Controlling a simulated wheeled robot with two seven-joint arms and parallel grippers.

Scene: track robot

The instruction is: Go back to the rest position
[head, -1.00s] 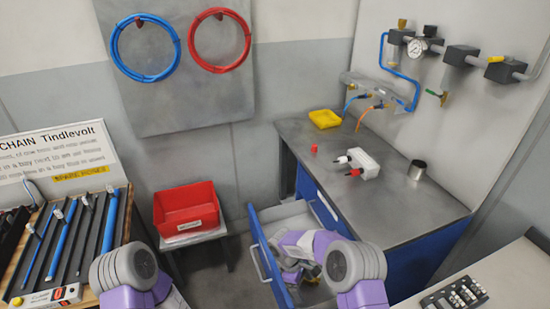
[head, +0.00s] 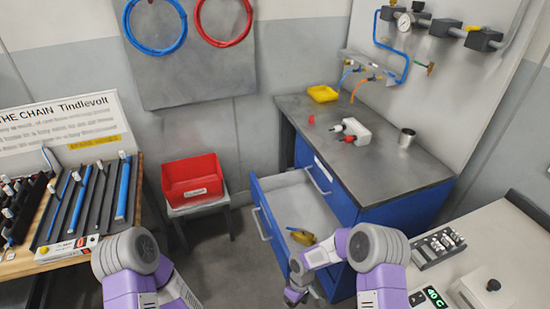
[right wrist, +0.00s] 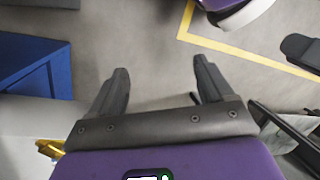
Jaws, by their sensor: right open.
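My right arm (head: 372,245) bends over the front of an open blue drawer (head: 262,222). My right gripper (head: 295,293) hangs low by the drawer's near front corner, small and partly cut off in the head view. In the right wrist view the right gripper (right wrist: 160,85) has its two fingers wide apart, with only grey floor between them. My left arm (head: 132,252) is at the lower left of the head view; its gripper is out of sight.
A yellow object (head: 301,236) lies in the drawer. The blue workbench (head: 375,165) carries a yellow tray (head: 322,93), a white device (head: 352,131) and a metal cup (head: 406,138). A red bin (head: 192,181) stands left, a tube rack (head: 85,205) farther left, a control panel (head: 440,246) right.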

